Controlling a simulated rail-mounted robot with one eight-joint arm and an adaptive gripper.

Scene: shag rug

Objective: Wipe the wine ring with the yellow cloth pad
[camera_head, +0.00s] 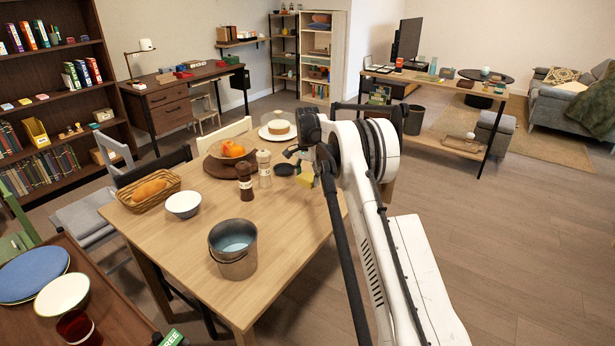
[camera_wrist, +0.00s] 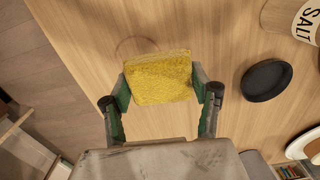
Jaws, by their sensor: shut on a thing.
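The yellow cloth pad (camera_wrist: 160,80) is held between the two green-lined fingers of my gripper (camera_wrist: 161,88). In the head view the pad (camera_head: 306,181) shows at the end of my arm, over the right side of the wooden dining table (camera_head: 165,243). The wine ring (camera_wrist: 137,46) is a faint reddish-brown circle on the tabletop, just beyond the pad in the wrist view. The pad covers part of it in that view. I cannot tell whether the pad touches the table. I cannot make out the ring in the head view.
A black round dish (camera_wrist: 267,80) and the salt shaker (camera_wrist: 293,18) stand right of the pad in the wrist view. The head view shows a pepper mill (camera_head: 245,182), fruit board (camera_head: 222,166), white bowl (camera_head: 183,205), bread basket (camera_head: 150,190) and metal bucket (camera_head: 233,250).

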